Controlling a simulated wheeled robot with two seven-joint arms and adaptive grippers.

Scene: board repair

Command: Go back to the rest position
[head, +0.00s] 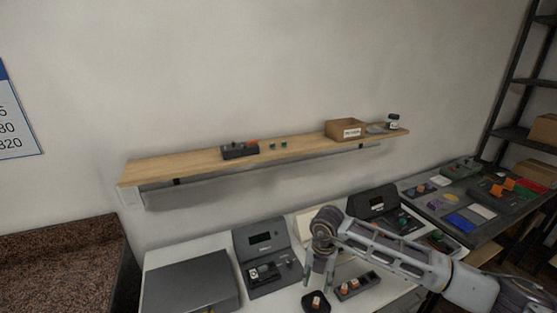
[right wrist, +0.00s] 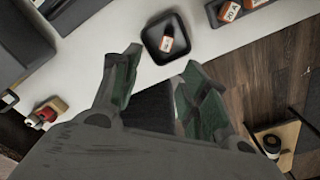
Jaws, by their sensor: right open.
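My right gripper (head: 318,272) hangs over the white bench, pointing down, with its arm coming in from the right. In the right wrist view its two green-padded fingers (right wrist: 158,78) stand apart with nothing between them. A small black square dish (head: 308,307) lies below the gripper and holds one orange-and-white labelled part (head: 316,301). The dish also shows ahead of the fingertips in the right wrist view (right wrist: 150,53), apart from them. My left gripper is out of view.
A black tray (head: 374,279) with orange-and-white parts lies just right of the gripper. Two dark grey devices (head: 262,238) (head: 375,201) stand at the back. A wooden shelf (head: 200,165) hangs above with a cardboard box (head: 346,129). A dark side table (head: 480,205) with several coloured items is at the right.

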